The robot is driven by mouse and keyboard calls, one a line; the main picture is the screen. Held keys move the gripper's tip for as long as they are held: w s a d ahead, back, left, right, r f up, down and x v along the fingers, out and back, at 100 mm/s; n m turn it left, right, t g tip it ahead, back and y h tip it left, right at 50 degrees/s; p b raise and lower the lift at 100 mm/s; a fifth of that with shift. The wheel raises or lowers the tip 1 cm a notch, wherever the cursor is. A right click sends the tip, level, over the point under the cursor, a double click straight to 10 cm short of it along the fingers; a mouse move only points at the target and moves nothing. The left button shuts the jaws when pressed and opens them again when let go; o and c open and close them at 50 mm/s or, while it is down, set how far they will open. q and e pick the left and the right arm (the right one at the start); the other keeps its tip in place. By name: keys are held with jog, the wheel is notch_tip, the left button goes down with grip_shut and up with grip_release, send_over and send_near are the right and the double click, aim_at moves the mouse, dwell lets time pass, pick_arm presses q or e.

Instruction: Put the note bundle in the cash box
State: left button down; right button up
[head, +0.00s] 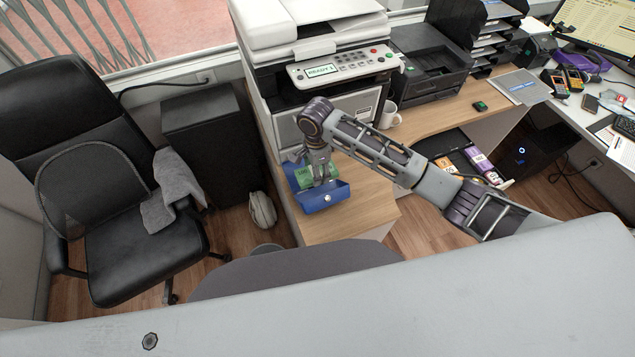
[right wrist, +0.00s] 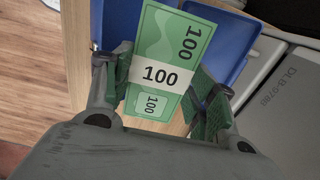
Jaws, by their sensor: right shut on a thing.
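The note bundle (right wrist: 160,75) is a green bundle marked 100 with a white band. My right gripper (right wrist: 165,95) is shut on it, with one finger at each long side. In the head view the bundle (head: 304,177) shows at the right gripper (head: 318,180), which points down over the blue cash box (head: 325,201). The cash box stands on the wooden counter beside the printer. In the right wrist view blue parts of the box (right wrist: 216,45) show on both sides of the bundle. Whether the bundle touches the box is hard to tell. My left gripper is not in view.
A large white printer (head: 330,75) stands just behind the box. A white mug (head: 389,115) and a black printer (head: 430,65) are to the right. The wooden counter (head: 355,215) is bare right of the box. A black chair (head: 130,230) stands at left.

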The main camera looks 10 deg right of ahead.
send_over(317, 189)
jog(key=shift+f, duration=2.15)
jog(key=shift+f, duration=0.1)
jog(key=shift+f, duration=1.8)
jog(key=shift+s+f, duration=0.1)
jog(key=shift+f, duration=0.15)
jog(key=o, duration=1.2)
notch_tip(317, 189, up, 12)
jog(key=shift+r, duration=0.25)
